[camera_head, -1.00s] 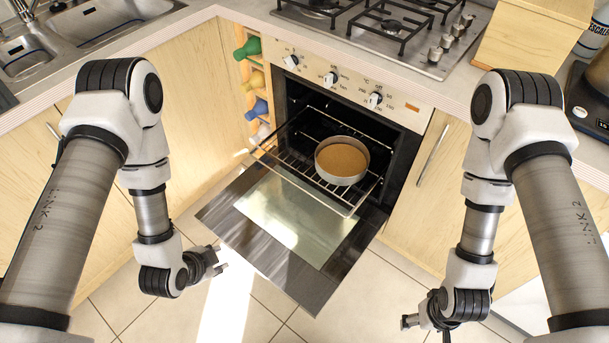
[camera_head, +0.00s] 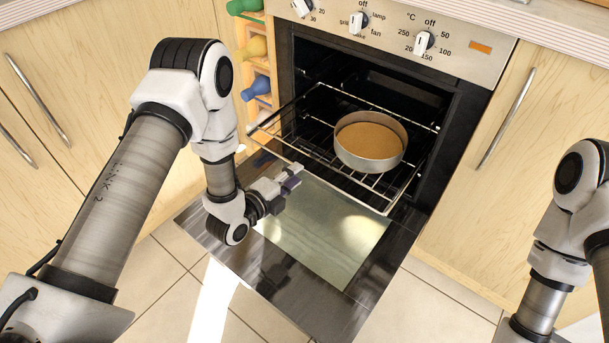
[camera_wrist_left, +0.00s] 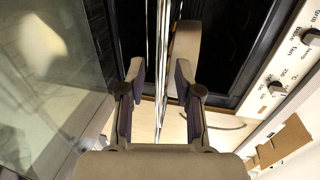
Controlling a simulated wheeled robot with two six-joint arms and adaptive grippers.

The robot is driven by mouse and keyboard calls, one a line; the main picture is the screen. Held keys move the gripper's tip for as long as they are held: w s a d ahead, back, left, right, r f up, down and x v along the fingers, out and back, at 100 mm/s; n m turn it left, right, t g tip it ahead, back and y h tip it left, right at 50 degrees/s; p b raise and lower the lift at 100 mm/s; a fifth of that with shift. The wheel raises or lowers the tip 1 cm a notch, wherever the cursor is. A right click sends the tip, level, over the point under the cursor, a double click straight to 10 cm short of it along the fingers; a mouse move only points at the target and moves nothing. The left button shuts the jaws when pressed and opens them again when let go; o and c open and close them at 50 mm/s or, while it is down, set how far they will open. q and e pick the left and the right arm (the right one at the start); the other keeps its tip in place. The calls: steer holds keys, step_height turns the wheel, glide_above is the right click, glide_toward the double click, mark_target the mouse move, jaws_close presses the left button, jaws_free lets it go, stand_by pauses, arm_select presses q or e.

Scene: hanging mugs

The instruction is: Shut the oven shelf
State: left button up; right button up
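The oven shelf (camera_head: 345,187) is a wire rack pulled out of the oven (camera_head: 395,95), over the lowered door (camera_head: 330,235). A round pan (camera_head: 370,163) with brown content sits on it. My left gripper (camera_head: 290,178) is just in front of the shelf's front bar, left of the pan. In the left wrist view, the left gripper (camera_wrist_left: 158,72) has its fingers apart, and the shelf wires (camera_wrist_left: 160,45) run through the gap between them. I cannot tell whether it touches the bar. My right arm shows at the right edge; its gripper is out of frame.
The oven door lies open with a glass pane. Control knobs (camera_head: 424,42) sit above the opening. A rack of coloured bottles (camera_head: 256,88) stands left of the oven. Cupboards with handles (camera_head: 508,118) flank it. Tiled floor (camera_head: 440,290) is clear in front.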

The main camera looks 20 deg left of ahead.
arm_select(q)
steer(key=b+x, duration=0.1)
steer(key=x, duration=0.3)
steer(key=shift+w, duration=0.15)
jaws_close()
steer(key=shift+d, duration=0.1)
